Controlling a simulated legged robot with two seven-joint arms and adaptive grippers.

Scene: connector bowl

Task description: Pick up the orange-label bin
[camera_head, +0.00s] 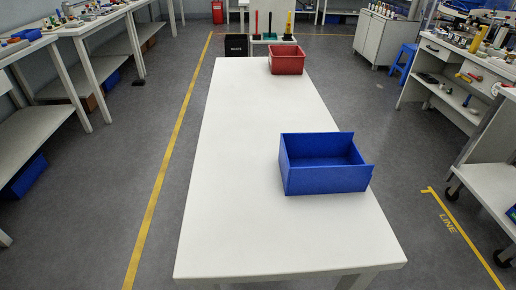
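A blue open-top bin (325,181) stands on the white table (255,190), right of the table's middle and towards the near end. Its inside looks empty. A smaller red bin (287,65) stands at the far end of the table. I see no orange label on either bin; the sides facing away are hidden. Neither of my grippers is in view.
A black bin (236,46) with white lettering stands beyond the table's far end. Cluttered workbenches line both sides. A blue stool (403,60) stands at the right. The left and near parts of the table are clear. Yellow lines mark the grey floor.

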